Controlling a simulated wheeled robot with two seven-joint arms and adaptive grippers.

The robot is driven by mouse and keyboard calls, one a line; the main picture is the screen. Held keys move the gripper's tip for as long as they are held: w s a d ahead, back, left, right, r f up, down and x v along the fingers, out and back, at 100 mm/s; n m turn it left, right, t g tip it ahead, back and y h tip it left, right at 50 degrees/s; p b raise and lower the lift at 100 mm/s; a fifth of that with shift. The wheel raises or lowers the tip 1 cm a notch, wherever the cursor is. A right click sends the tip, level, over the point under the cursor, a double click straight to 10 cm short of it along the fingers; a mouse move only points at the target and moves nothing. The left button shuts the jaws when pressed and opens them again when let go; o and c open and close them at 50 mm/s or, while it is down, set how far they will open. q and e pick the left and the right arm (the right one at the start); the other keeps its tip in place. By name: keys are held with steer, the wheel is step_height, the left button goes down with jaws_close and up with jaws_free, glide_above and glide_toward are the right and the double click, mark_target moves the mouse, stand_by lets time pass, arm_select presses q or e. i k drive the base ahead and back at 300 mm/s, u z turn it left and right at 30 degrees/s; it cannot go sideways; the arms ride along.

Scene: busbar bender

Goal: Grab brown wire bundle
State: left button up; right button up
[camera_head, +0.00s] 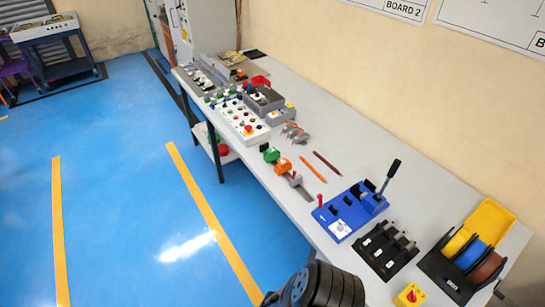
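A brown round spool (487,268) stands at the right end of the long grey table, beside a blue spool (467,253) in a black holder. It looks like wound wire, but is too small to be sure. Two thin rods, one orange (313,169) and one brown (327,163), lie mid-table. A small tan bundle-like item (232,57) is at the far end, unclear at this size. A black ribbed part of my arm shows at the bottom centre. No fingers of either gripper show.
A blue bender with a black lever (345,213) and a black rack (387,250) stand left of the spools. A white button panel (243,122) and several small parts fill the far half. Blue floor (115,180) is open at left.

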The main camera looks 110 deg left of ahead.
mark_target(317, 154)
steer(key=u, duration=3.9)
